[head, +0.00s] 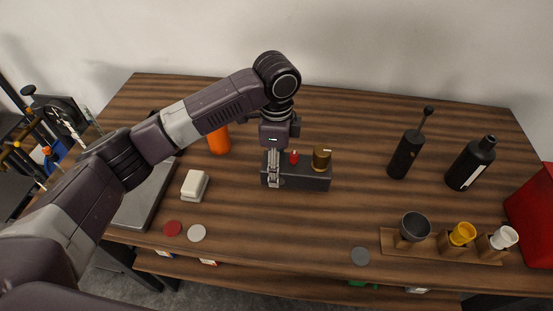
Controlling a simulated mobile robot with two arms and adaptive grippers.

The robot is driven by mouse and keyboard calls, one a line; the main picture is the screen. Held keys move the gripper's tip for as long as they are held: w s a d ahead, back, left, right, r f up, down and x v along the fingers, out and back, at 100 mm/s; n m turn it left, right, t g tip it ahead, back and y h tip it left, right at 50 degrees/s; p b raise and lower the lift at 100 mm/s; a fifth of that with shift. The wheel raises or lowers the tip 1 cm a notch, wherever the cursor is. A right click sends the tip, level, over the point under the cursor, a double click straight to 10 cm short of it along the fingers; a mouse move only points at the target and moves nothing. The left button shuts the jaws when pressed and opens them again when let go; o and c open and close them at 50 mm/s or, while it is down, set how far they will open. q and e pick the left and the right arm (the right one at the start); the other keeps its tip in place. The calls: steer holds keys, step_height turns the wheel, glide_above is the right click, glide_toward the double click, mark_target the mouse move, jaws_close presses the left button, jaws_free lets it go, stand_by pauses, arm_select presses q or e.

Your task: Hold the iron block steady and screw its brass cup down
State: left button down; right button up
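The iron block (305,182) is a dark, long bar lying on the wooden table near its middle. The brass cup (321,159) stands upright on the right part of its top; I cannot tell how tightly it is seated. A small red piece (293,157) sits on the block left of the cup. My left gripper (273,177) points down over the block's left end, with one finger against the front face. It looks shut on the block, though its far finger is hidden. My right gripper is not in view.
An orange bottle (219,140), white block (194,185) and grey plate (146,200) are left. Dark bottles (471,163) stand right. A wooden rack (384,241) with small cups is front right, near a red box (531,215). Discs (360,256) lie along the front edge.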

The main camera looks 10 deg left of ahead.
arm_select(q)
steer(key=shift+f+b, duration=0.35)
steer(key=shift+f, duration=1.55)
steer(key=shift+f, duration=0.15)
steer(key=shift+f+p, duration=0.35)
steer(key=shift+f+p, duration=0.1)
steer(key=shift+p, duration=0.45)
stand_by(0.5)
steer(key=shift+s+f, duration=0.1)
steer(key=shift+f, duration=0.05)
stand_by(0.4)
stand_by(0.5)
